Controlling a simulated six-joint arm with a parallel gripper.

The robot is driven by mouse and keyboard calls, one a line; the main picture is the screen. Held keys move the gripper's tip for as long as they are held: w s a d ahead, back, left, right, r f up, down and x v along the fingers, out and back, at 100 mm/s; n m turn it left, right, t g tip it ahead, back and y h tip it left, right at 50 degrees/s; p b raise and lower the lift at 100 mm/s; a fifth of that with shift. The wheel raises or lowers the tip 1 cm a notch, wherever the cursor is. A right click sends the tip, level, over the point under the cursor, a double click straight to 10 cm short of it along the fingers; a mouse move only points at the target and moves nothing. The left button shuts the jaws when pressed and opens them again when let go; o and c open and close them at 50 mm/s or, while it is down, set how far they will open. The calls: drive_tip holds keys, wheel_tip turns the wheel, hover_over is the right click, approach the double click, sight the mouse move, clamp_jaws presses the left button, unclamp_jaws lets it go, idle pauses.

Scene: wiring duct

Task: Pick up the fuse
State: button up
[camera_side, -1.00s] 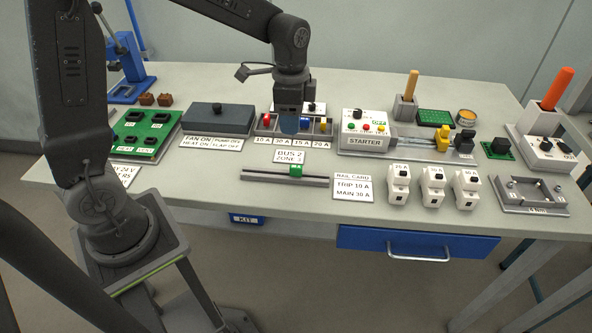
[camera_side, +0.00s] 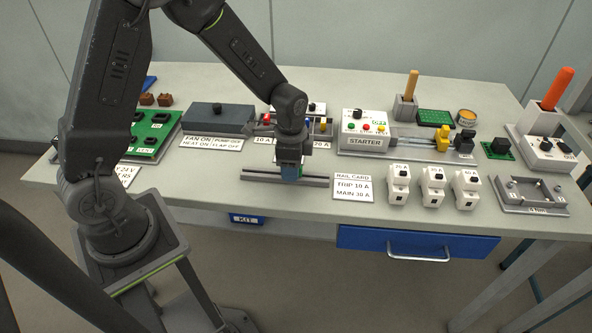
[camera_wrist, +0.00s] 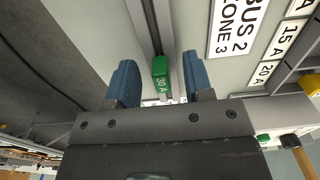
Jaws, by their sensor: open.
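The green fuse (camera_wrist: 160,68), marked 30 A, sits in the grey rail (camera_side: 257,176) at the front middle of the table. In the wrist view it lies between the two blue fingers of my gripper (camera_wrist: 160,85), with a visible space on each side. My gripper (camera_side: 290,171) is open, low over the rail. In the side view a little green of the fuse shows beside the fingers, which hide the rest. In the wrist view the rail (camera_wrist: 150,20) runs upward from the fuse.
Behind stands a divided tray (camera_side: 323,128) with colored fuses. The grey box (camera_side: 217,118) is at left, the starter box (camera_side: 365,128) at right. The rail card (camera_side: 353,187) and white breakers (camera_side: 397,184) stand right of the rail. The table in front is clear.

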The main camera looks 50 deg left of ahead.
drive_tip(key=shift+f, duration=0.35)
drive_tip(key=shift+c, duration=0.3)
clamp_jaws()
drive_tip(key=shift+r, duration=0.2)
